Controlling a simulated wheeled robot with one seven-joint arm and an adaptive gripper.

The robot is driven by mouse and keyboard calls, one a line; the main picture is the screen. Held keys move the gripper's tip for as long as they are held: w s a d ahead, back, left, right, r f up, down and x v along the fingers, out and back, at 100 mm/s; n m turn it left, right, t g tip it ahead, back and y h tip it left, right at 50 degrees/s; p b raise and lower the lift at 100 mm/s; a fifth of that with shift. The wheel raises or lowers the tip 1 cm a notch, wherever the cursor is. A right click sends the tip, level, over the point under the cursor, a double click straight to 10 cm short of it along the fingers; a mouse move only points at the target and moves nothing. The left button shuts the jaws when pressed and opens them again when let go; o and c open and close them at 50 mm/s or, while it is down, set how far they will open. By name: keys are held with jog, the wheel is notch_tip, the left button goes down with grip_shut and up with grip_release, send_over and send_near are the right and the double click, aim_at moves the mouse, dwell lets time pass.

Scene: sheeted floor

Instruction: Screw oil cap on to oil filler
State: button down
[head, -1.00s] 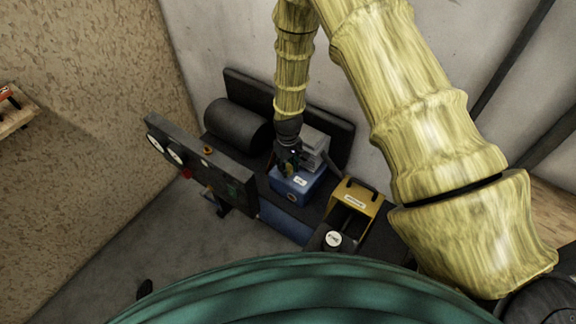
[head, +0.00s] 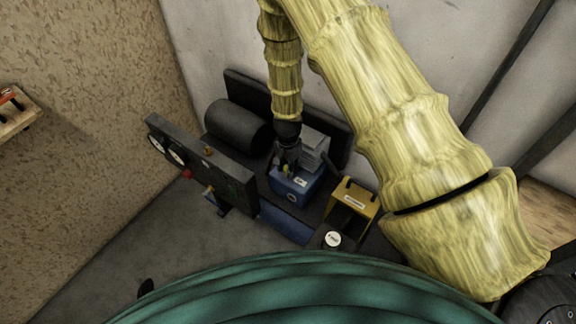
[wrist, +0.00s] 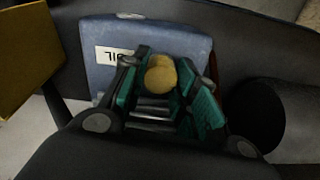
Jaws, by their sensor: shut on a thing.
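My gripper (head: 287,168) points down over the blue oil housing (head: 298,188), which has a white label and a grey finned block behind it. In the wrist view my gripper (wrist: 160,78) is shut on the yellow oil cap (wrist: 161,76), a rounded knob between the teal-lined fingers. The blue housing (wrist: 90,35) is just beyond the fingers, with its label reading OIL upside down. The oil filler is hidden under the cap and fingers, so I cannot tell whether the cap touches it. In the head view the cap shows only as a small yellow spot.
A yellow box (head: 352,200) with a handle stands right of the housing. A white-topped round container (head: 332,239) is in front of it. A dark gauge panel (head: 200,155) is at left, and a black cylinder (head: 236,122) lies behind. Open floor is at front left.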

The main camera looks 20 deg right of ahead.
jog(key=c, duration=1)
grip_release()
jog(key=shift+c, duration=0.2)
jog(key=shift+c, duration=0.7)
